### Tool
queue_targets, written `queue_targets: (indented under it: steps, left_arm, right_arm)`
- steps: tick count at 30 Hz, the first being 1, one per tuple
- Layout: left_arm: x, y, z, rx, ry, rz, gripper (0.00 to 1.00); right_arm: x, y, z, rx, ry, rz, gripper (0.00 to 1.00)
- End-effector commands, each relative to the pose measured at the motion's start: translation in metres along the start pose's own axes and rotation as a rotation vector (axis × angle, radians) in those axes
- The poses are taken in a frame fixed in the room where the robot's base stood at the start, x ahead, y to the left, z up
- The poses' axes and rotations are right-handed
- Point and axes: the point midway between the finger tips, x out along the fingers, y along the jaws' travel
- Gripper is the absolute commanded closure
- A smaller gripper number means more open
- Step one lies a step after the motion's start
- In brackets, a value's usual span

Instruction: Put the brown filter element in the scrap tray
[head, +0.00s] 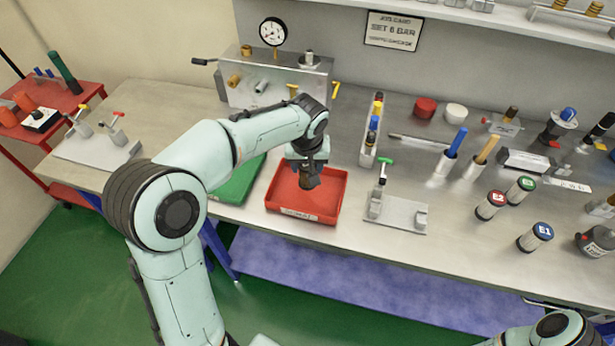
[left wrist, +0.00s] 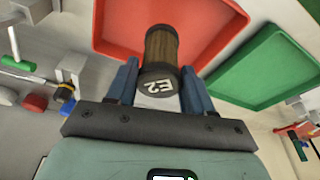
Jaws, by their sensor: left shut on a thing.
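The brown filter element (left wrist: 163,62) has a dark end cap marked E2 in the left wrist view. My left gripper (left wrist: 158,85) is shut on it, with a blue finger on either side. In the head view the element (head: 306,181) shows small below my left gripper (head: 307,172), over the red scrap tray (head: 329,208). The red tray also shows behind the element in the left wrist view (left wrist: 118,28). I cannot tell whether the element touches the tray floor. My right gripper is out of view; only part of that arm shows at the lower right.
A green tray (head: 236,182) lies left of the red one, partly behind my left arm. A fixture with a green-handled clamp (head: 397,213) stands close on the right. A valve block (head: 275,80) is behind.

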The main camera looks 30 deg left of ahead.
Motion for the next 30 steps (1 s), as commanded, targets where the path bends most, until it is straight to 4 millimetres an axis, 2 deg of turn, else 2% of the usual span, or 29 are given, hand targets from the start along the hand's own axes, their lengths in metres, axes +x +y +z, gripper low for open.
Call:
queue_targets:
  steps: [11, 24, 25, 27, 30]
  left_arm:
    - [0.043, 0.0, 0.011, 0.001, -0.001, -0.001, 0.91]
    - [0.05, 0.0, 0.013, 0.0, 0.0, 0.0, 0.91]
    - [0.049, 0.0, 0.013, 0.0, 0.0, 0.0, 0.42]
    - [0.049, 0.0, 0.012, 0.0, 0.0, 0.0, 0.23]
    - [0.049, 0.0, 0.012, 0.0, 0.0, 0.0, 0.23]
  right_arm:
    - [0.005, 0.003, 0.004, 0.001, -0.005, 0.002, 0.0]
    - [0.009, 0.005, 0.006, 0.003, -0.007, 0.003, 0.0]
    - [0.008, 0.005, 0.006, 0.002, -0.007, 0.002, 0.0]
    - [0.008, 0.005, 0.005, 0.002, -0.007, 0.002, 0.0]
    - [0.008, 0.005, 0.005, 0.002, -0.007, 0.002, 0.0]
